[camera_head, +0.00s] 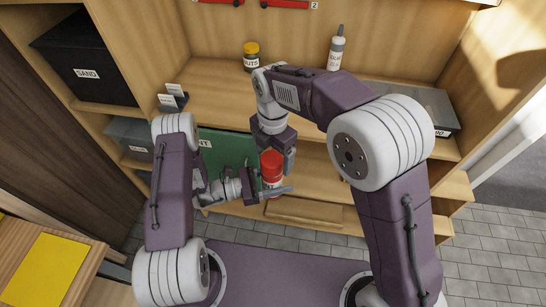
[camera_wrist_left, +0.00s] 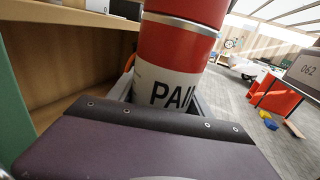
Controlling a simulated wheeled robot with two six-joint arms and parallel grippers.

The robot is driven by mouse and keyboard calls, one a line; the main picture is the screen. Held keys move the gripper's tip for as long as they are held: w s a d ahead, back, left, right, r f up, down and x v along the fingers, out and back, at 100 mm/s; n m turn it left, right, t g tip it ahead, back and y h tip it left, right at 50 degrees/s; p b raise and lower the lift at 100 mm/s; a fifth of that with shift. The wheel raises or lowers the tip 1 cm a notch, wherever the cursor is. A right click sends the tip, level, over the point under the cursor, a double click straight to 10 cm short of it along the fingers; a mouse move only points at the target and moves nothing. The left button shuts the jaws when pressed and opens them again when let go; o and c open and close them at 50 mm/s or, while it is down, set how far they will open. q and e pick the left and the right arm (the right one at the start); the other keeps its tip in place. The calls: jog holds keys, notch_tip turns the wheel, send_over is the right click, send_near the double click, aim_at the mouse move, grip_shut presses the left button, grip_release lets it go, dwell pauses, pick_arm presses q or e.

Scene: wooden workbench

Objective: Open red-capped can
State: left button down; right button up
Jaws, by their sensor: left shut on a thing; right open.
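The red-capped can (camera_head: 271,180) is held upright off the bench, in front of the shelves. In the left wrist view the can (camera_wrist_left: 175,55) has a white label with the letters "PAI", a red band and a red upper part. My left gripper (camera_head: 268,193) is shut on the can's lower body from the side. My right gripper (camera_head: 277,152) comes down from above, open, with its fingers by the red cap (camera_head: 271,160). I cannot tell whether they touch it. The far side of the can is hidden.
A yellow-lidded nuts jar (camera_head: 251,57) and a white bottle (camera_head: 337,49) stand on the wooden bench behind. A black sand bin (camera_head: 87,74) is at the left and a green board (camera_head: 228,146) is behind my left gripper. A grey case (camera_head: 433,107) lies at the right.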

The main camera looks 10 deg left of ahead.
jog(key=shift+f, duration=0.65)
jog(key=shift+c, duration=0.3)
jog(key=c, duration=1.6)
jog(key=shift+r, duration=0.2)
jog(key=shift+r, duration=0.95)
